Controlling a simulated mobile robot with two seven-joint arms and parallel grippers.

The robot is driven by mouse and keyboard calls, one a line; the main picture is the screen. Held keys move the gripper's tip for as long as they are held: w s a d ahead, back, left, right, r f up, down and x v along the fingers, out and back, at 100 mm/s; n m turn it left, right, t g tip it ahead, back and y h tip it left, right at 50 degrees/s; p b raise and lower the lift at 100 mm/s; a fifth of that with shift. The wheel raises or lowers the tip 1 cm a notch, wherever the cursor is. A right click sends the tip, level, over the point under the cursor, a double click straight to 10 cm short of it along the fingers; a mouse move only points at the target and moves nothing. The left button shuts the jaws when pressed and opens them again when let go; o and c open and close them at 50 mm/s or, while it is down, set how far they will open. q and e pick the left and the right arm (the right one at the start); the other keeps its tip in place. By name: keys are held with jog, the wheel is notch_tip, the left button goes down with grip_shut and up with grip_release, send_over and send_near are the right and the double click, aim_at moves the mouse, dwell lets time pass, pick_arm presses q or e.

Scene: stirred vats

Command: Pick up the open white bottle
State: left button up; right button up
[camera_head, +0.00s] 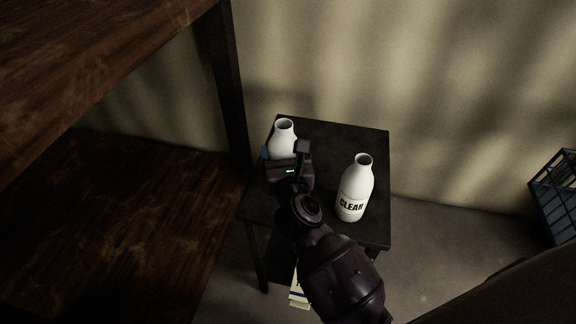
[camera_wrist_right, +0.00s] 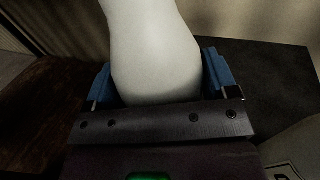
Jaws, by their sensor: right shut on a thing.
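An open white bottle (camera_head: 283,137) stands upright at the back left of a small dark table (camera_head: 340,130). My right gripper (camera_head: 281,158) is at this bottle and hides its lower part in the head view. In the right wrist view the white bottle (camera_wrist_right: 150,50) sits between the blue fingers of the right gripper (camera_wrist_right: 158,80), which is shut on it. A second open white bottle, marked "CLEAR" (camera_head: 355,190), stands upright at the table's right side, apart from the gripper. I cannot tell whether the held bottle touches the table. My left gripper is not in view.
A brown wooden shelf unit (camera_head: 130,220) with a dark post stands at the left, close to the table. A wall is behind the table. A dark blue wire crate (camera_head: 556,195) is at the far right. A pale labelled item (camera_head: 299,290) shows below the table.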

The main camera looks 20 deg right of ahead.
aim_at(284, 125)
notch_tip(284, 125, up, 12)
jog(key=p, duration=0.3)
jog(key=shift+r+p, duration=0.2)
jog(key=shift+p, duration=0.2)
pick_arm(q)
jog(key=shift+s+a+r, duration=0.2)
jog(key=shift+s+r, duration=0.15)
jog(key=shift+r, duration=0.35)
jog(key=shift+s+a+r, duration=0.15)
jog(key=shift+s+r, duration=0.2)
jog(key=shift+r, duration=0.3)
pick_arm(e)
jog(key=shift+r, duration=0.65)
